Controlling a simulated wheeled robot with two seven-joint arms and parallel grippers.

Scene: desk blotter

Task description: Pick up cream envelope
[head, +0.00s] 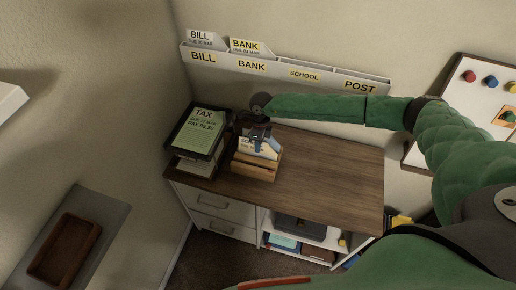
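A cream envelope (247,146) with small dark print stands in a wooden letter box (254,172) on the desk. Other pale papers seem to stand with it, but the edges between them are too small to tell apart. My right gripper (265,147) points down over the box, its blue-grey fingers at the top of the papers. It hides part of them. I cannot tell whether the fingers are closed on the envelope or apart around it. My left gripper is not in view.
A black tray stack with a green TAX sheet (205,121) stands left of the box. A wall rack (283,72) labelled BILL, BANK, SCHOOL and POST hangs behind, with letters in BILL and BANK. The desk top (330,175) is clear to the right. A brown tray (64,250) lies lower left.

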